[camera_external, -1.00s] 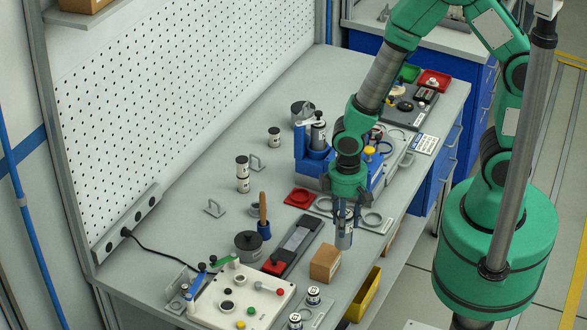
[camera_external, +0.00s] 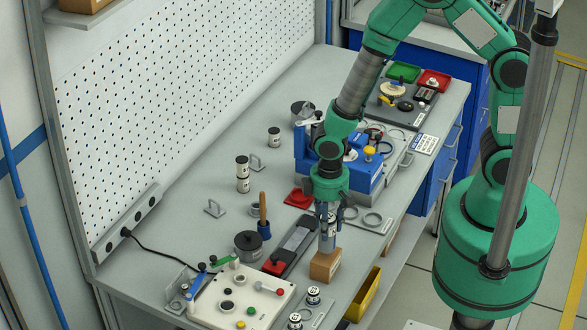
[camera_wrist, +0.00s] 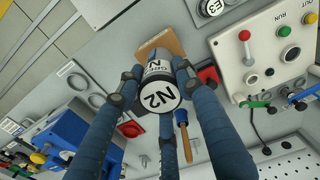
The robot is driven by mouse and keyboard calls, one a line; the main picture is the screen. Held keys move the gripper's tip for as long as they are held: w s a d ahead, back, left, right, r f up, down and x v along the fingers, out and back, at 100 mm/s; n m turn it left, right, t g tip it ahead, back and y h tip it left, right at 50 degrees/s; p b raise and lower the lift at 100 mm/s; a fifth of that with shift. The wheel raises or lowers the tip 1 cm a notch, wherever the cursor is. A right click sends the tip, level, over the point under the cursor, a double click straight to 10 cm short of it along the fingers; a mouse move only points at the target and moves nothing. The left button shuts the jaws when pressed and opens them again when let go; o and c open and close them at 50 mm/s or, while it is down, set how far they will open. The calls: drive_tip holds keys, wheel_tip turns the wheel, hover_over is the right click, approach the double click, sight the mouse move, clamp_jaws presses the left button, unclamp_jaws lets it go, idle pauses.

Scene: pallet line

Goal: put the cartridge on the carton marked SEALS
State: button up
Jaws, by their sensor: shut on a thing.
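The small brown carton (camera_external: 326,265) stands near the bench's front edge, directly below the cartridge. It also shows in the wrist view (camera_wrist: 157,45), partly hidden behind the cartridge. The cartridge's lower end is at the carton's top; I cannot tell whether they touch. No marking on the carton is readable.
A control box (camera_external: 240,298) with buttons and a red-knobbed lever stands to the left. White-topped canisters (camera_external: 313,295) sit to the carton's front left. A yellow bin (camera_external: 366,295) hangs below the edge.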

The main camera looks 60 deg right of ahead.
drive_tip(key=shift+f, duration=1)
drive_tip(key=shift+f, duration=0.15)
drive_tip(key=o, duration=1.3)
wheel_tip(320, 180, up, 12)
drive_tip(key=shift+r, duration=0.15)
